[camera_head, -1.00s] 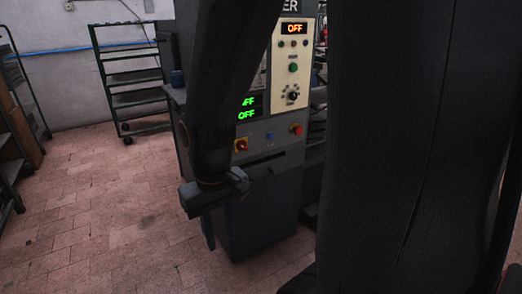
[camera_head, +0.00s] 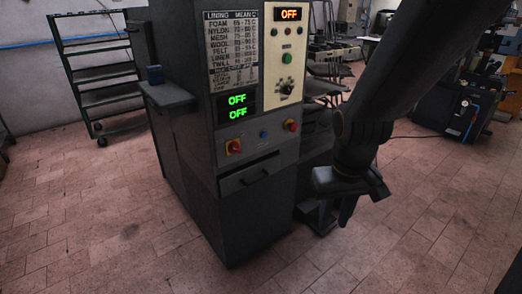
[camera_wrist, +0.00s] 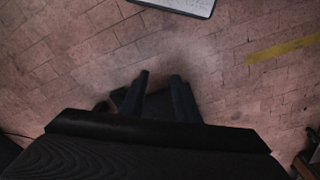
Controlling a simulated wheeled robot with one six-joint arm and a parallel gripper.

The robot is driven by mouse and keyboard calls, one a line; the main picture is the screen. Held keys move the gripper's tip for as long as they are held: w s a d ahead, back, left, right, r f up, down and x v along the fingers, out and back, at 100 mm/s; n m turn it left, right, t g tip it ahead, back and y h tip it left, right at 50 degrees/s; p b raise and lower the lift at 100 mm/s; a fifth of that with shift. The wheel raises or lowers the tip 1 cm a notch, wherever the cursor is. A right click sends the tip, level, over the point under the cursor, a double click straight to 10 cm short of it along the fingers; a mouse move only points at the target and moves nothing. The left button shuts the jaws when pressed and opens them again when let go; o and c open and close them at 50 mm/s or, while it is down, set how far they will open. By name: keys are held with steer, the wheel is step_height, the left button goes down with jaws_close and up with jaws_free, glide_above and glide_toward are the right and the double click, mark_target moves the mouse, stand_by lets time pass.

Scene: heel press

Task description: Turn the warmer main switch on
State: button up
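The warmer cabinet (camera_head: 235,205) stands in the middle of the head view. Its front panel carries a red rotary switch on a yellow plate (camera_head: 233,146) at left, a small blue button (camera_head: 263,134), and a red knob (camera_head: 291,125) at right. The labels are too small to read. The green display (camera_head: 237,106) reads OFF twice, and the orange display (camera_head: 288,14) above reads OFF. My gripper (camera_head: 345,218) hangs pointing down, right of the cabinet and below panel height, apart from the switch. In the wrist view its two fingers (camera_wrist: 160,77) are apart with nothing held.
A dark shelf rack (camera_head: 97,75) stands at the back left. Other machines (camera_head: 462,105) stand at right. Floor before the cabinet is clear. A yellow floor line (camera_wrist: 283,48) shows in the wrist view.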

steer(key=w+f+n+t+b, duration=0.2)
steer(key=w+f+t, duration=0.15)
steer(key=w, duration=0.75)
steer(key=n+t+y+b, duration=0.9)
steer(key=n+t+y, duration=0.15)
steer(key=n, duration=0.25)
glide_toward(237, 150)
steer(key=x, duration=0.2)
steer(key=shift+h, duration=0.25)
steer(key=x, duration=0.7)
jaws_close()
